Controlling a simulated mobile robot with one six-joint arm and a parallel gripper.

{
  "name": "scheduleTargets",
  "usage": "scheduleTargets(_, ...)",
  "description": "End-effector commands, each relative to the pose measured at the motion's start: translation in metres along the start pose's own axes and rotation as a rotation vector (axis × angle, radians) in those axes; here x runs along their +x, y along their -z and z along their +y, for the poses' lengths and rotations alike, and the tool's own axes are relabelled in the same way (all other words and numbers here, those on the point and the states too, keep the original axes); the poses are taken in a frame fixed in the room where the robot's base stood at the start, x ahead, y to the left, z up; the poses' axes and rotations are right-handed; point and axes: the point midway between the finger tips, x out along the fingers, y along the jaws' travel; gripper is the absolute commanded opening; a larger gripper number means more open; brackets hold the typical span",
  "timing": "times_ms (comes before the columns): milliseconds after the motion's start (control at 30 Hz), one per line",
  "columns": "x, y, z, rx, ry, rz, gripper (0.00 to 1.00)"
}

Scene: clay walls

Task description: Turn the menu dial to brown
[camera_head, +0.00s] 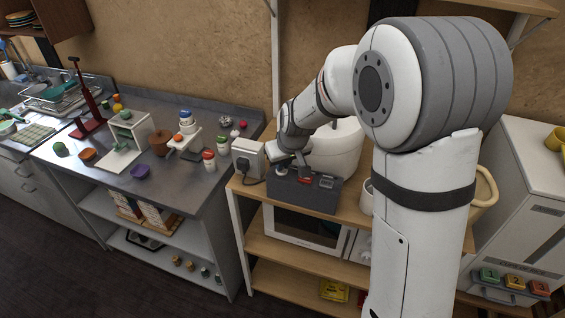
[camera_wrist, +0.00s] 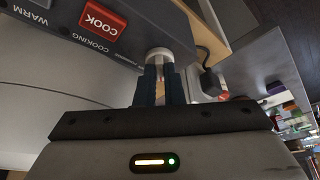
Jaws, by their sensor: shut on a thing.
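The menu dial (camera_wrist: 158,53) is a pale round knob on the dark grey front panel of the cooker (camera_wrist: 130,38). My gripper (camera_wrist: 160,76) is shut on it, with one dark finger on each side. Whatever marks or colours surround the dial are not readable in the wrist view. A red COOK button (camera_wrist: 103,19) sits beside the dial, with WARM and COOKING lettering near it. In the head view the panel is a dark grey box (camera_head: 318,197) below the white cooker body (camera_head: 337,147), and my gripper (camera_head: 284,166) is at its left end.
The cooker stands on a wooden shelf unit (camera_head: 262,218). A white socket box (camera_head: 247,156) with a cord is close to my gripper on the left. A grey counter (camera_head: 115,180) with blocks and jars lies further left. A white microwave (camera_head: 305,231) is on the shelf below.

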Motion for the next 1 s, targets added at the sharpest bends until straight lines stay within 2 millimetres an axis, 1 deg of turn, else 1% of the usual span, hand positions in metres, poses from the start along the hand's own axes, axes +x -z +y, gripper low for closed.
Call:
scheduleTargets(167,-0.0006,0.0006,-0.0010,0.038,-0.016,0.001,0.00)
scheduleTargets(367,0.0005,0.0007,-0.0025,0.141,-0.060,0.001,0.00)
scheduleTargets(700,0.0066,0.0003,-0.0052,0.395,-0.165,0.006,0.00)
scheduleTargets(1000,0.0047,0.0021,-0.0070,0.593,-0.246,0.005,0.00)
